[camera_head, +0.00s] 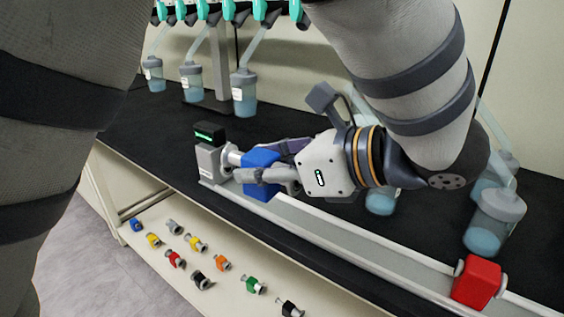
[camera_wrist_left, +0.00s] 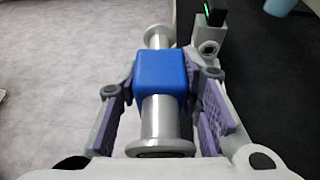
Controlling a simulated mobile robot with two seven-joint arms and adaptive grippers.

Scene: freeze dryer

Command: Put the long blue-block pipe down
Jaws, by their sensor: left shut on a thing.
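The long blue-block pipe shows as a blue block (camera_head: 258,187) in the head view, with a silver flanged end on its left side. In the left wrist view its blue block (camera_wrist_left: 162,78) sits between two silver flanged ends, one near and one far. My left gripper (camera_head: 264,166) is shut on the blue block, with a finger on each side; its fingers also show in the left wrist view (camera_wrist_left: 163,85). The pipe is at the left end of a pale rail (camera_head: 330,232), beside a grey post. I cannot tell whether it touches the rail. My right gripper is not in view.
The grey post (camera_head: 209,160) carries a black box with a green light. A red block (camera_head: 476,281) sits at the rail's right end. Flasks (camera_head: 243,92) hang behind over the black bench top (camera_head: 150,122). Several small coloured pipes (camera_head: 195,243) lie on the lower shelf.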

